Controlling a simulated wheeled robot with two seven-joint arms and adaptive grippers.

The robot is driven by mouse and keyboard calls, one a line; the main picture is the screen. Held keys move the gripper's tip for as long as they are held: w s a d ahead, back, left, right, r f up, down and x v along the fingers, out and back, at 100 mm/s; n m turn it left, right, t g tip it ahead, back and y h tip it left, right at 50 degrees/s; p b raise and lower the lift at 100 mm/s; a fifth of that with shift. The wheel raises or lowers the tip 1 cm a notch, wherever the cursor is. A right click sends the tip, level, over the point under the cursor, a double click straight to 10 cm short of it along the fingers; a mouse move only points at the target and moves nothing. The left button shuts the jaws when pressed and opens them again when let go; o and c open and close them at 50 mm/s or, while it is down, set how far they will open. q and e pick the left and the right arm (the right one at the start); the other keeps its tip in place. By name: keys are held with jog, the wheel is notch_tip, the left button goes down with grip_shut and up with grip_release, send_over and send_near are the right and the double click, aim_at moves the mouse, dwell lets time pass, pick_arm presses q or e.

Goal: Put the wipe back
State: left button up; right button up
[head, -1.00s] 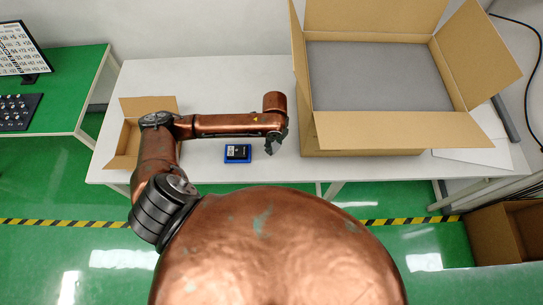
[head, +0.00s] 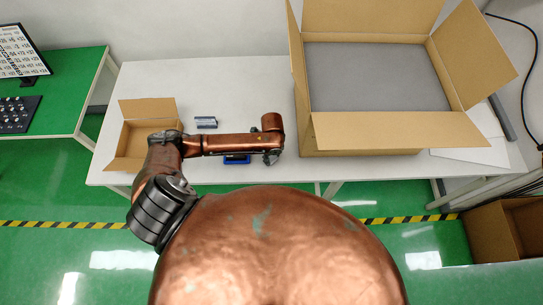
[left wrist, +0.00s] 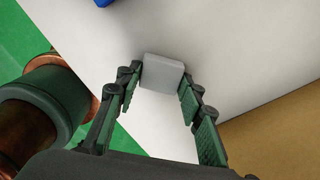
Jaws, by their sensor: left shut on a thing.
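The wipe appears as a small light grey, rounded square pad (left wrist: 162,72) in the left wrist view, between my left fingertips. My left gripper (left wrist: 160,88) is shut on it. In the head view my left gripper (head: 271,157) is over the front part of the white table, left of the large carton; the pad is too small or hidden to make out there. My right gripper is not in view.
A large open carton (head: 370,137) with grey foam stands at right. A small open carton (head: 130,140) is at left, partly behind my arm. A grey item (head: 205,122) lies behind my forearm. A blue tray (head: 237,160) is mostly hidden under it. The back middle of the table (head: 230,85) is clear.

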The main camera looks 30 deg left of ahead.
aim_at(272, 158)
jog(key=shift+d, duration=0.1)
pick_arm(q)
jog(key=shift+f, duration=0.15)
jog(key=o, duration=1.1)
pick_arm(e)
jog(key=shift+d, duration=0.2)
pick_arm(q)
notch_tip(272, 158, up, 12)
jog(key=shift+r+b, duration=0.2)
jog(key=shift+b, duration=0.15)
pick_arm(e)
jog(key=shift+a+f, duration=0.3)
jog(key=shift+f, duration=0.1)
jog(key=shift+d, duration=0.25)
